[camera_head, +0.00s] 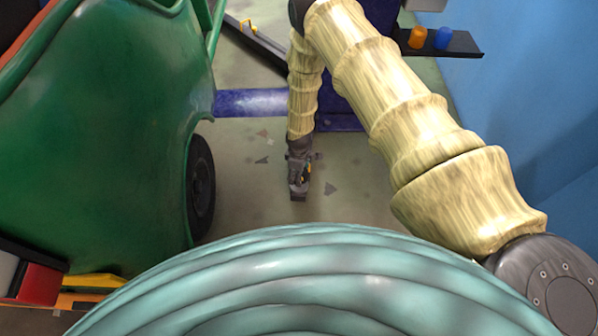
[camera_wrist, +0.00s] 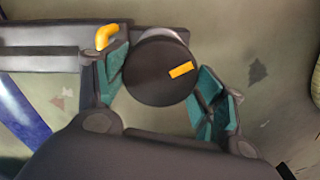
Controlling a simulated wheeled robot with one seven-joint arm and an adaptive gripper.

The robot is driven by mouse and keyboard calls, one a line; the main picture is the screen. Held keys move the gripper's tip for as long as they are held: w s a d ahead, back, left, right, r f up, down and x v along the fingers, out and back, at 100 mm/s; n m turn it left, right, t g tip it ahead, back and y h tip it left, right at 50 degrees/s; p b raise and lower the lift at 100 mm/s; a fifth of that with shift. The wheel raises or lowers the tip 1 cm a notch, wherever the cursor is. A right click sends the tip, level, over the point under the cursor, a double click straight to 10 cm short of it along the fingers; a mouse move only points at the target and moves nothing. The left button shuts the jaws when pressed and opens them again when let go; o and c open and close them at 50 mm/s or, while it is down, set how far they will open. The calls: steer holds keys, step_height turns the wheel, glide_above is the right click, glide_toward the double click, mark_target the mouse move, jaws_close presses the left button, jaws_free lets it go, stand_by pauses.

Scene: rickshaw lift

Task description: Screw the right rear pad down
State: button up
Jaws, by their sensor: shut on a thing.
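The right rear pad (camera_wrist: 150,88) is a dark round disc with a yellow mark on its top, seen in the wrist view. My gripper (camera_wrist: 160,82) is shut on it, with teal finger pads on its left and right sides. The pad sits at the end of a dark grey lift arm (camera_wrist: 40,62) that comes in from the left, with a yellow curved piece (camera_wrist: 107,36) beside the pad. In the head view my gripper (camera_head: 299,182) points down near the floor; the pad is mostly hidden there. I cannot tell the pad's height.
The green rickshaw (camera_head: 100,130) with its black wheel (camera_head: 202,188) stands left of my gripper. A blue beam (camera_head: 250,102) lies behind, and another dark lift arm (camera_head: 258,45) lies farther back. A shelf (camera_head: 468,44) holds orange and blue items at right.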

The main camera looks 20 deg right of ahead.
steer(key=m, duration=0.3)
steer(key=shift+w+r+m, duration=0.1)
steer(key=shift+w+m, duration=0.05)
steer(key=shift+m, duration=0.25)
steer(key=m, duration=0.3)
steer(key=shift+m+p, duration=0.3)
steer(key=m, duration=0.3)
steer(key=shift+m, duration=0.3)
steer(key=m, duration=0.3)
steer(key=shift+m, duration=0.3)
steer(key=m, duration=1)
steer(key=shift+m, duration=1.6)
steer(key=shift+d+m, duration=0.1)
steer(key=shift+m, duration=0.2)
steer(key=shift+c, duration=0.2)
